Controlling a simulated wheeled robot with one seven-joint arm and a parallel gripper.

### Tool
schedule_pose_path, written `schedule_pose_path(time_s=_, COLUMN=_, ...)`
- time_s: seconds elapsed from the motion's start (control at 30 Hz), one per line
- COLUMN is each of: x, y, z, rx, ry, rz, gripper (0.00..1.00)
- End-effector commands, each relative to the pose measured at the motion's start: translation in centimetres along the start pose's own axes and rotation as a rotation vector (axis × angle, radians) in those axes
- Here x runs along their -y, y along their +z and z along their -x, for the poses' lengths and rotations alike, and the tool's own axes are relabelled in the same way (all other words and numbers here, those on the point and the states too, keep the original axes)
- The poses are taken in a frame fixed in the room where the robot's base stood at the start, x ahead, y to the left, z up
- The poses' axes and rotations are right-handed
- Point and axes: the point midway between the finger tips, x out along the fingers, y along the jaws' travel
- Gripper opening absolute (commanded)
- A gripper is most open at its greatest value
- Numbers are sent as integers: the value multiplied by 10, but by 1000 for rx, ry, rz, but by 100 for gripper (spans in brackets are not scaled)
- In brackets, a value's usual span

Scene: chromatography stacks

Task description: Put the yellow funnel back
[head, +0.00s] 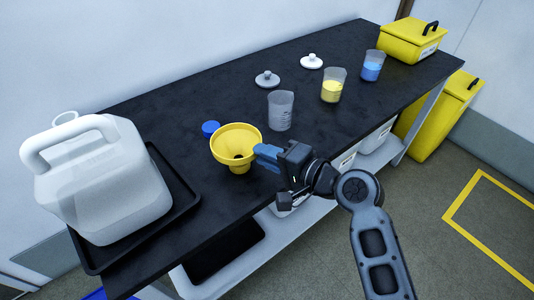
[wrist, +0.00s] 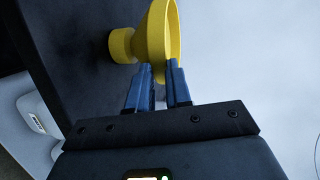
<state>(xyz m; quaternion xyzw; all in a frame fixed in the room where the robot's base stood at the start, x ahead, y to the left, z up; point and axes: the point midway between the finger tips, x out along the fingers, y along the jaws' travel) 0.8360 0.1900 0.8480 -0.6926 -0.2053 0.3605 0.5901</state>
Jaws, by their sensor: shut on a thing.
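The yellow funnel (head: 236,146) is at the front left of the black bench in the head view, with its wide mouth upward. My gripper (head: 264,156) reaches it from the right, and its blue fingers are shut on the funnel's rim. In the wrist view the funnel (wrist: 160,32) shows at the top, with its rim between the two fingertips of my gripper (wrist: 158,72). The head view does not show clearly whether the funnel touches the bench or is held above it.
A white jug (head: 105,185) stands on a black tray (head: 178,205) at the left. A blue cap (head: 210,128) lies behind the funnel. Beakers, clear (head: 280,112), yellow-filled (head: 332,88) and blue-filled (head: 372,68), stand to the right, with two lids (head: 267,79) behind. A yellow box (head: 410,42) is at the far end.

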Motion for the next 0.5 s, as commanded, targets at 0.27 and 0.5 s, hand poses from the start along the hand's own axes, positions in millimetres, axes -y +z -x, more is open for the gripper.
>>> schedule_pose_path(time_s=0.27, x=-1, y=0, z=0, rx=0, ry=-1, rz=0, gripper=20)
schedule_pose_path(time_s=0.5, x=-1, y=0, z=0, rx=0, ry=-1, rz=1, gripper=43)
